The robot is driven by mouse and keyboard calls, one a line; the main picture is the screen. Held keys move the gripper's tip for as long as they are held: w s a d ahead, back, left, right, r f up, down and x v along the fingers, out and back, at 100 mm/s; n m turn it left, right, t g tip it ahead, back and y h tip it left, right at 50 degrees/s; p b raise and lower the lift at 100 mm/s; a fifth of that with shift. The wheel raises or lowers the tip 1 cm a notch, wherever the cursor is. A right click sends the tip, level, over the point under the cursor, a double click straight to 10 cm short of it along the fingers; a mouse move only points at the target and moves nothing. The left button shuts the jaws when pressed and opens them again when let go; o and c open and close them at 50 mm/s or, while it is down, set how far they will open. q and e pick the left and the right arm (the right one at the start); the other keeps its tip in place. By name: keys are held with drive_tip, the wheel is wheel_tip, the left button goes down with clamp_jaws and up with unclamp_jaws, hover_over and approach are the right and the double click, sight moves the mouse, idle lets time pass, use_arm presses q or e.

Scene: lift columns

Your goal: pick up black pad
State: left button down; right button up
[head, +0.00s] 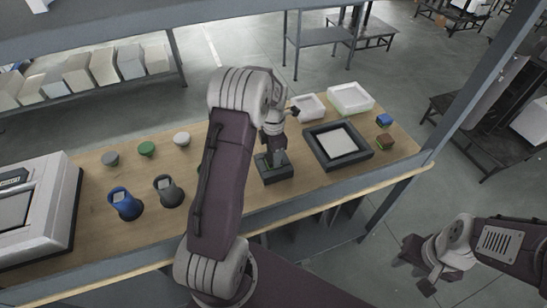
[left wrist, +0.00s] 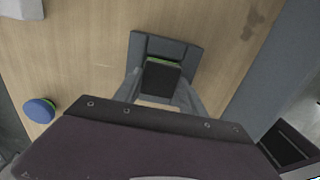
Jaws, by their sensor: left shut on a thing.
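The black pad (left wrist: 161,78) is a small dark block between the two fingers of my left gripper (left wrist: 160,92) in the left wrist view. A thin green strip shows along its far edge. My left gripper, also in the head view (head: 273,155), is shut on the pad. It is right above a dark grey holder (left wrist: 190,48), which also shows in the head view (head: 284,174). I cannot tell whether the pad still touches the holder. In the head view the pad is hidden by the gripper. My right gripper (head: 418,272) is away from the table at the lower right, with its fingers apart and empty.
A black-framed tray (head: 366,155) with a white panel lies right of the holder. Two white bins (head: 350,98) stand behind it.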

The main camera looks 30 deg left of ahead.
sight(270, 156)
use_arm(q)
drive_tip(key=r, duration=0.2)
drive_tip(key=a+r, duration=0.1)
drive_tip(key=r, duration=0.1)
drive_tip(key=shift+s+a+r, duration=0.1)
drive_tip(key=shift+s+a, duration=0.05)
drive_tip(key=shift+s, duration=0.05)
drive_tip(key=s+a+r, duration=0.4)
drive_tip(key=a+r, duration=0.2)
drive_tip(key=a, duration=0.3)
drive_tip(key=shift+a+b, duration=0.25)
drive_tip(key=shift+b, duration=0.15)
